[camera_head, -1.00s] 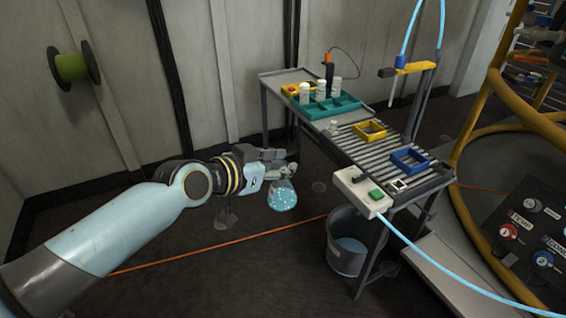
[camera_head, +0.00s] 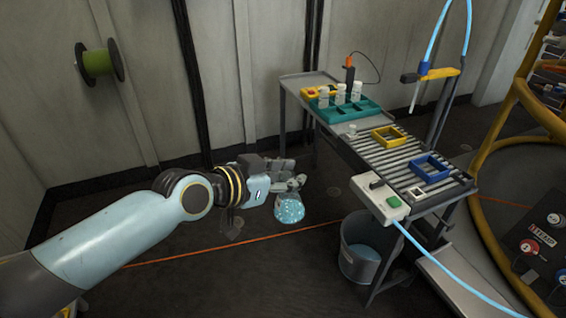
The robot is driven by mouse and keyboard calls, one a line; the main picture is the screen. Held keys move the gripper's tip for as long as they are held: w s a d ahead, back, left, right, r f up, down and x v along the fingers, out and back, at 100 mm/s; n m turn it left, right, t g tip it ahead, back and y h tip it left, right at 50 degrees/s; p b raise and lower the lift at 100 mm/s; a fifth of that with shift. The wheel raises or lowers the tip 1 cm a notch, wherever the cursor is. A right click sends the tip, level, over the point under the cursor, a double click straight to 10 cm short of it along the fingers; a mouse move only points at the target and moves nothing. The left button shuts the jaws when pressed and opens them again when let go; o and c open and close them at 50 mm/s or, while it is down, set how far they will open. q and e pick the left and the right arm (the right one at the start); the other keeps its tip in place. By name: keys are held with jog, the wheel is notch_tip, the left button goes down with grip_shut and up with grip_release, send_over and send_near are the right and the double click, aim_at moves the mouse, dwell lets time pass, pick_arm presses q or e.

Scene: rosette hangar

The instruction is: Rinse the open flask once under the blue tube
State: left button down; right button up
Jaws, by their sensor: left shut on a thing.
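My left gripper (camera_head: 290,184) is shut on the flask (camera_head: 289,210), left of the bench. The flask is clear with speckled pale blue contents or surface. It hangs below the fingers, which hide its neck, so I cannot tell its exact tilt. The blue tube (camera_head: 455,30) comes down from above to a yellow arm (camera_head: 440,73) at the bench's far right. A dark nozzle (camera_head: 409,78) sits at the arm's left end, with a thin pale line (camera_head: 415,96) below it. The flask is well apart from the nozzle. My right gripper is not in view.
The slatted bench (camera_head: 375,155) carries a teal rack (camera_head: 340,108) with white bottles, a yellow frame (camera_head: 389,136), a blue frame (camera_head: 430,167) and a white box with a green button (camera_head: 394,203). A grey bucket (camera_head: 360,250) stands below. A yellow tubular frame (camera_head: 480,160) stands right.

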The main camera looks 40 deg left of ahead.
pick_arm(q)
jog(key=shift+a, duration=0.25)
jog(key=w, duration=0.1)
jog(key=w+d+b, duration=0.1)
jog(key=w, duration=0.1)
jog(key=shift+d, duration=0.15)
jog(key=shift+w+a, duration=0.3)
jog(key=shift+a, duration=0.15)
